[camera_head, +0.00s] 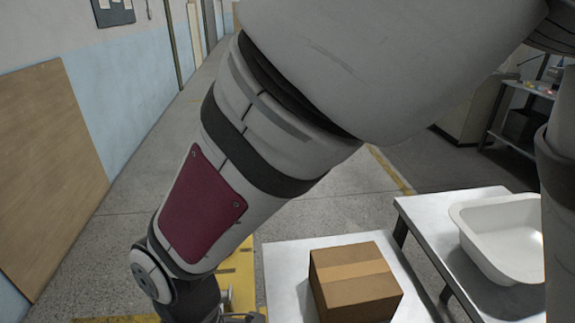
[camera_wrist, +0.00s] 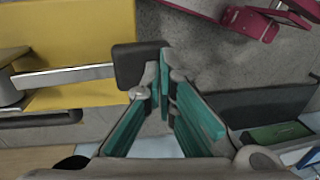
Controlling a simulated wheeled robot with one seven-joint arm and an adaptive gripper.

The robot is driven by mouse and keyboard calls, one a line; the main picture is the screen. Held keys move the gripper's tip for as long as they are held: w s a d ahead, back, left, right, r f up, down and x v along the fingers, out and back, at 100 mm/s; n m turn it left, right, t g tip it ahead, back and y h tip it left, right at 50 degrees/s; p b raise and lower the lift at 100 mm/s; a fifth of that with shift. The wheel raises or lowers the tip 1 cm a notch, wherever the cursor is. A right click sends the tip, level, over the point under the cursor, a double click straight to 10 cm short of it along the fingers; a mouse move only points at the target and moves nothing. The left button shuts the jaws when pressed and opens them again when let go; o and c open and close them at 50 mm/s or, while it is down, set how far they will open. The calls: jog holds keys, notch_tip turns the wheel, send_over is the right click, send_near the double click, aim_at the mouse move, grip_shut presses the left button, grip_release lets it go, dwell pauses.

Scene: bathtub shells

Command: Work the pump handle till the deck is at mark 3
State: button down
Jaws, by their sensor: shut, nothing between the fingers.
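In the wrist view a metal lever (camera_wrist: 65,75) with a black grip (camera_wrist: 140,66), which looks like the pump handle, runs from the left over a yellow surface (camera_wrist: 75,30). My gripper (camera_wrist: 166,75) has teal fingers that meet at their tips, with nothing between them. The tips are right beside the grip's right end; I cannot tell whether they touch it. In the head view my arm hides the gripper and most of the handle area. A pale flat top (camera_head: 283,270), possibly the deck, bears a cardboard box (camera_head: 355,284). No height marks are readable.
A second pale table (camera_head: 425,210) with a white tub (camera_head: 505,235) stands close on the right. A wooden board (camera_head: 45,175) leans on the left wall. A shelf (camera_head: 520,145) stands at the back right. The floor behind the pale top is open.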

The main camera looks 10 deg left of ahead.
jog(key=shift+s+d+f, duration=0.1)
jog(key=shift+f, duration=0.55)
jog(key=shift+s+d+f, duration=0.1)
jog(key=shift+s+f, duration=0.05)
jog(key=shift+r, duration=0.3)
notch_tip(320, 180, up, 14)
jog(key=s+p, duration=0.2)
jog(key=shift+d+f, duration=0.15)
jog(key=shift+d, duration=0.05)
jog(key=shift+p, duration=0.3)
dwell(2.0)
